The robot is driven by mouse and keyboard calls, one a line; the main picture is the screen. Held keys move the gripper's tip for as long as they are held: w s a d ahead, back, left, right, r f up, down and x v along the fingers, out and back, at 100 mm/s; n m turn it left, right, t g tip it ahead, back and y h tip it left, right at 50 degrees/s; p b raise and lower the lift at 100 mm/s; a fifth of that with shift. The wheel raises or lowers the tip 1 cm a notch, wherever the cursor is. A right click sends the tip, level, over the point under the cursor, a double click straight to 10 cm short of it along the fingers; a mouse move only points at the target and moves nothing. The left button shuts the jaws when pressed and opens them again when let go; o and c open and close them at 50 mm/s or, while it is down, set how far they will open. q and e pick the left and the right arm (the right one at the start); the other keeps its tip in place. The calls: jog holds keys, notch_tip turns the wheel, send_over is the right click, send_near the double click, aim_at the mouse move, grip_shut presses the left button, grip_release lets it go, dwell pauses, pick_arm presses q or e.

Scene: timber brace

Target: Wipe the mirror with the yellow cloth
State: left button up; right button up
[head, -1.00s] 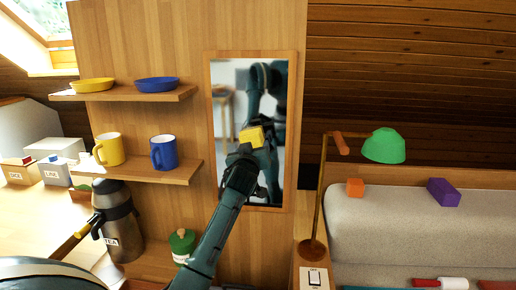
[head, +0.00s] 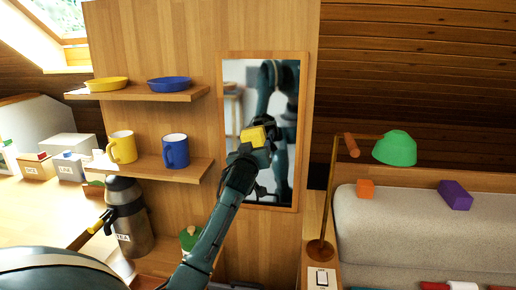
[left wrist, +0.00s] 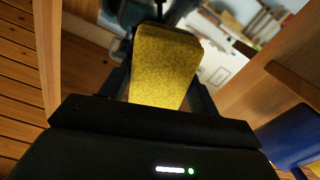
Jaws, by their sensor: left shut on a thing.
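The mirror (head: 238,98) is a tall rectangle in a wooden frame on the upright wood panel. Its glass reflects my dark arm and a pale room. My left gripper (head: 250,146) is in front of the mirror's middle, shut on the yellow cloth (head: 254,136). The cloth looks like a folded yellow block in the head view. In the left wrist view the cloth (left wrist: 165,65) stands out between the fingers toward the glass. I cannot tell whether it touches the mirror. My right gripper is not in view.
Left of the mirror, shelves (head: 165,168) hold a yellow mug (head: 122,147), a blue mug (head: 175,151) and two bowls. A flask (head: 124,218) stands below. A lamp with a green shade (head: 395,149) stands to the right, beside a grey sofa (head: 420,215).

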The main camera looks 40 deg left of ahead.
pick_arm(q)
jog(key=shift+s+a, duration=0.1)
jog(key=shift+a, duration=0.05)
jog(key=shift+s+a+p, duration=0.5)
jog(key=shift+s+a, duration=0.2)
jog(key=shift+a, duration=0.2)
jog(key=shift+r, duration=0.1)
jog(key=shift+w+r+p, duration=0.1)
jog(key=shift+r+p, duration=0.7)
jog(key=shift+p, duration=0.1)
jog(key=shift+w+d+f, duration=0.1)
jog(key=shift+w+d, duration=0.15)
jog(key=shift+d, duration=0.15)
jog(key=shift+w+d+b, duration=0.3)
jog(key=shift+w+d, duration=0.15)
jog(key=shift+d, duration=0.2)
jog(key=shift+d, duration=0.15)
